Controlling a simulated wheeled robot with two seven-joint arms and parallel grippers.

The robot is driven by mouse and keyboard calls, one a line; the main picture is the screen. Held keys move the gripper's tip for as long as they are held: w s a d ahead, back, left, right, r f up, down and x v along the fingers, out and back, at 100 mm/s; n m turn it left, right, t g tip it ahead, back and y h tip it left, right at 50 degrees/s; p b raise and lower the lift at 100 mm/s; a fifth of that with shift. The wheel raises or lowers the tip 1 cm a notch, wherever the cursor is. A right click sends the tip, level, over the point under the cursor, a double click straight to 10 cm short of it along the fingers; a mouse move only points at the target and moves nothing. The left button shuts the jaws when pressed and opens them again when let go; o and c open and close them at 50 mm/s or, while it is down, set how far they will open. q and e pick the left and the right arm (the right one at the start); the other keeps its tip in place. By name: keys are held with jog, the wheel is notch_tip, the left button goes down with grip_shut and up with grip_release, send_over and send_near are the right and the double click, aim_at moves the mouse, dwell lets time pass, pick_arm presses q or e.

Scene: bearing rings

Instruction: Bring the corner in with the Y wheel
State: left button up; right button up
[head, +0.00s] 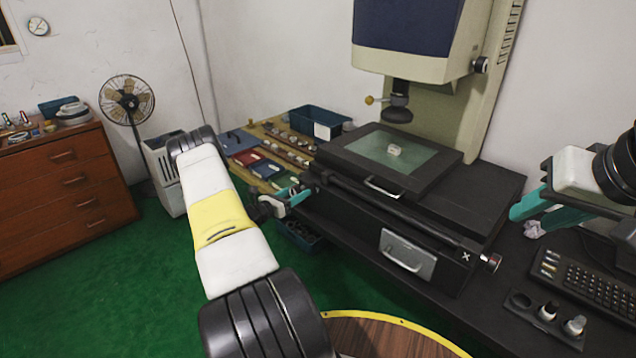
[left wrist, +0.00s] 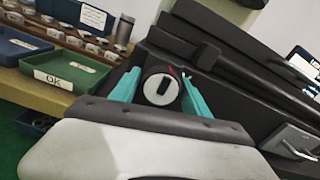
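The measuring machine's dark stage carries a glass plate (head: 368,150) with a small pale part (head: 394,151) on it. The part's corner is too small to make out. In the head view my left gripper (head: 290,197) is at the stage's left front. My right gripper (head: 545,210) is apart and empty at the right.
Another knob (head: 490,262) beside an X mark sticks out at the stage's front right. A keyboard (head: 585,280) and a small black holder (head: 545,315) are on the right. Trays, including a green OK tray (left wrist: 62,68), lie left of the machine. The optical head (head: 397,100) hangs above the stage.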

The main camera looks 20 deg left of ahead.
pick_arm(q)
jog(key=c, duration=1)
jog(key=shift+a+m, duration=0.1)
jog(key=shift+m, duration=1.8)
jog(key=o, duration=1.4)
jog(key=shift+s, duration=0.1)
jog(key=v, duration=0.7)
jog(key=shift+s+a, duration=0.1)
jog(key=shift+s, duration=0.15)
